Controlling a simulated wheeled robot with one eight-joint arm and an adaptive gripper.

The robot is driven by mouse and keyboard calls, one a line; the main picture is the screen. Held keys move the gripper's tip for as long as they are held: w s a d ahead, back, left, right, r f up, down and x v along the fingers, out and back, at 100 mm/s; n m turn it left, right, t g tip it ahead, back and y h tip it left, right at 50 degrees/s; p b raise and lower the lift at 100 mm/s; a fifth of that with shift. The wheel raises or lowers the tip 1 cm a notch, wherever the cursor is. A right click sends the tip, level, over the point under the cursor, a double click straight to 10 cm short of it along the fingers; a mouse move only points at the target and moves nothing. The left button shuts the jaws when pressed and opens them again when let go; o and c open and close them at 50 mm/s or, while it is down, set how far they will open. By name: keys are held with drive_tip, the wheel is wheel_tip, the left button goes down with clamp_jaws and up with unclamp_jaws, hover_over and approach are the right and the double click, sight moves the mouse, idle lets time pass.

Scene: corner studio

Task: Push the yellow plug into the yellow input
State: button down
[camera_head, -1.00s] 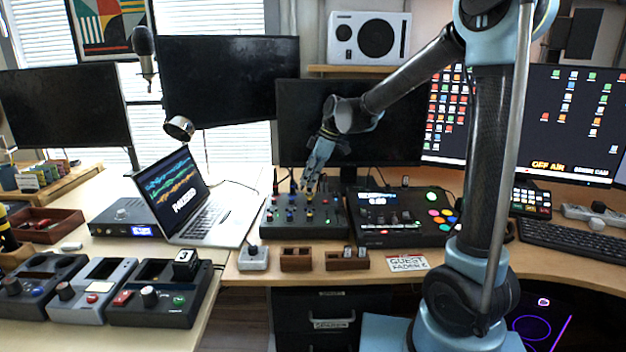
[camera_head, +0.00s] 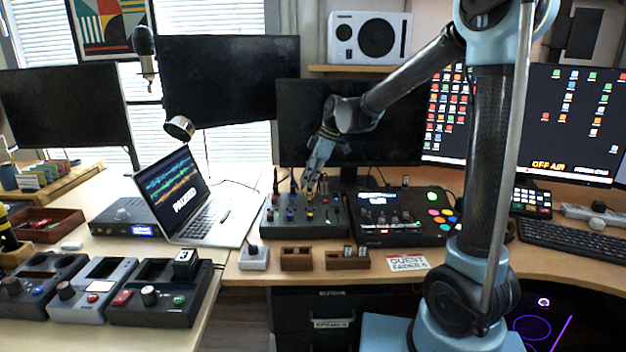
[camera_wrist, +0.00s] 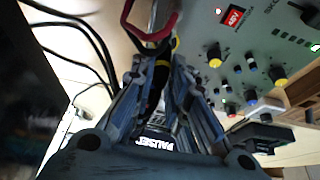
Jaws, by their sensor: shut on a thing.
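My gripper (camera_head: 312,188) is over the back middle of the dark mixer (camera_head: 290,229) in the head view. In the wrist view my gripper (camera_wrist: 160,58) is shut on the yellow plug (camera_wrist: 161,64), a dark body with yellow bands between the fingers.
Black cables (camera_wrist: 72,22) run at the left in the wrist view. An open laptop (camera_head: 205,203) stands left of the mixer. A control deck (camera_head: 400,234) with coloured buttons is close on its right. Small brown holders (camera_head: 296,264) stand in front. Monitors (camera_head: 375,118) stand behind.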

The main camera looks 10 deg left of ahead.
drive_tip(key=shift+f, duration=0.55)
idle(0.4)
drive_tip(key=c, duration=1.5)
unclamp_jaws()
drive_tip(key=shift+r, duration=0.1)
drive_tip(key=v, duration=1.1)
drive_tip(key=shift+w+d+r, duration=0.15)
drive_tip(key=shift+r, duration=0.2)
